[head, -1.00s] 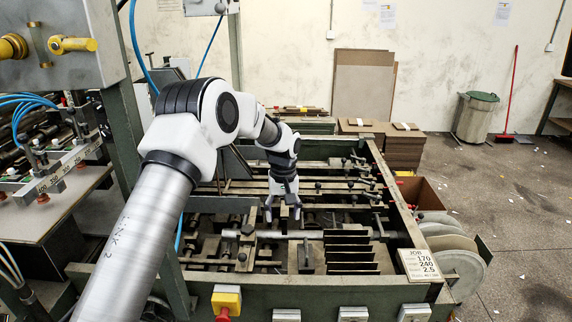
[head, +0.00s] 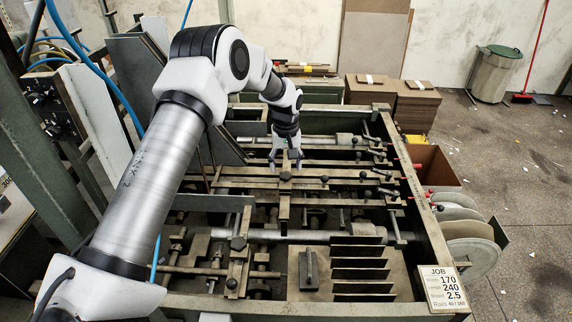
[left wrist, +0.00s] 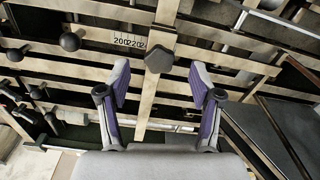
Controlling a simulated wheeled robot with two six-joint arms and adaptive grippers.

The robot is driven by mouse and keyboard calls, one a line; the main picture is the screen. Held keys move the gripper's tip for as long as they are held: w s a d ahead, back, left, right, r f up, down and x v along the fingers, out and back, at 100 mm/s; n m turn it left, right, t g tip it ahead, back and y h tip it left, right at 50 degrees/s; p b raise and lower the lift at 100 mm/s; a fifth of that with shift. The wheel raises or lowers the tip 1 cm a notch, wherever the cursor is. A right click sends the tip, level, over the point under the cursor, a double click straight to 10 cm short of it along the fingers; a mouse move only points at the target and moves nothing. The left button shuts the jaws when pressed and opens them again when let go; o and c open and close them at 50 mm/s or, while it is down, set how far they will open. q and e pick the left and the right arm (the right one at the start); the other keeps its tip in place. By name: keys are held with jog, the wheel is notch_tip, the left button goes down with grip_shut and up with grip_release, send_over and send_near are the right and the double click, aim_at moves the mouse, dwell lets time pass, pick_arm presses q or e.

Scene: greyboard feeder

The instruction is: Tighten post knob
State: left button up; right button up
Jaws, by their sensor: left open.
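A dark faceted knob (left wrist: 159,59) sits on a pale post bar with a printed number scale (left wrist: 131,40). In the left wrist view the knob is just beyond and midway between my fingertips. My left gripper (left wrist: 160,78) is open, with purple-lined fingers spread and nothing between them. In the head view the left gripper (head: 287,163) hangs over the cross rails of the feeder, just above a dark knob (head: 285,176). I cannot tell whether the fingers touch it. My right gripper is not in view.
The green feeder frame (head: 428,230) surrounds several rails and other knobs, such as a round one (left wrist: 69,41) and a dark one (head: 238,243) nearer the front. Upright slats (head: 358,262) stand front right, near a job card (head: 446,287). Grey discs (head: 468,247) stand outside the right side.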

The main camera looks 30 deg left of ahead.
aim_at(285, 173)
pick_arm(q)
jog(key=f, duration=0.1)
jog(key=w+a+f, duration=0.1)
jog(key=f, duration=0.2)
jog(key=shift+w+a+f+p, duration=0.15)
jog(key=shift+w+f+p, duration=0.05)
jog(key=shift+p, duration=0.2)
jog(key=shift+w+f, duration=0.1)
jog(key=shift+f, duration=0.05)
jog(key=shift+s+d+r, duration=0.3)
jog(key=shift+s+r, duration=0.05)
jog(key=shift+r, duration=0.05)
jog(key=c, duration=0.4)
jog(key=shift+s+d+r, duration=0.1)
jog(key=shift+s, duration=0.05)
jog(key=c, duration=0.6)
jog(key=shift+c, duration=0.7)
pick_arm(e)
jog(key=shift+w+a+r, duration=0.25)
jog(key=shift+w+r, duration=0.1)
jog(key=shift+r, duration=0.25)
